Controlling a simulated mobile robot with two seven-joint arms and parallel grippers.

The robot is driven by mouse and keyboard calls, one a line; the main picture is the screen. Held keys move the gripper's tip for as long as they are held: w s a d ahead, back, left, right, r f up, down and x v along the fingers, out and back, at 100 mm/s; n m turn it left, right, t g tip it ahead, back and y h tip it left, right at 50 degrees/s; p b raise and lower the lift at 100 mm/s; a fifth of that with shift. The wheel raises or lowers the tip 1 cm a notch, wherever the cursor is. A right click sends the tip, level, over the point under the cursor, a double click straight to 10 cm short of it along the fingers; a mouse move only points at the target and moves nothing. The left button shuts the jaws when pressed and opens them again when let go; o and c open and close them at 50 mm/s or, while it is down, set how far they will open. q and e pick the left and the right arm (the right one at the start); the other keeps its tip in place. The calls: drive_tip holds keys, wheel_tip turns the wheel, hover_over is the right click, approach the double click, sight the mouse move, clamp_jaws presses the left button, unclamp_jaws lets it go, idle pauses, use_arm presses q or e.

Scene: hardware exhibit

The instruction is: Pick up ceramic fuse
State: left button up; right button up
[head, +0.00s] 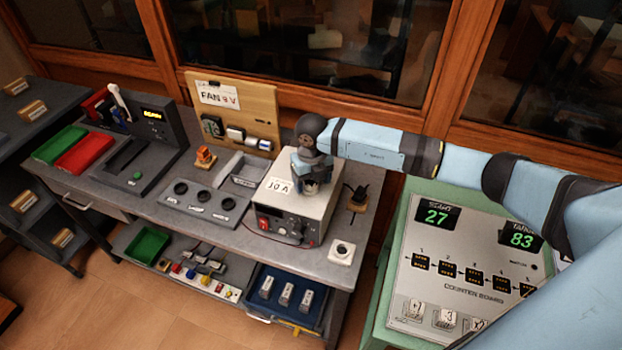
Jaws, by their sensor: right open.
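No object can be picked out for certain as the ceramic fuse. My right gripper (311,187) points down over the top of a pale box (335,204) with a "10 A" style label. Its fingers are small and partly hidden by the wrist, and whether they touch anything cannot be told. A small white square block with a dark round top (342,251) lies on the grey bench to the right of the pale box. Several white upright pieces (286,295) stand in a blue tray (256,310) on the lower shelf. My left gripper is out of view.
On the grey bench (190,225) stand a panel with dark round recesses (204,205), a wooden "FAN" board (262,102), an orange part (205,155), red (84,153) and green (60,144) trays. A counter board (470,265) stands at right, under my right arm.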

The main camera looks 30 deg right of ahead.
drive_tip(key=shift+f, duration=0.2)
drive_tip(key=c, duration=1)
drive_tip(key=shift+r, duration=0.1)
wheel_tip(320, 180, up, 20)
drive_tip(key=b, duration=0.3)
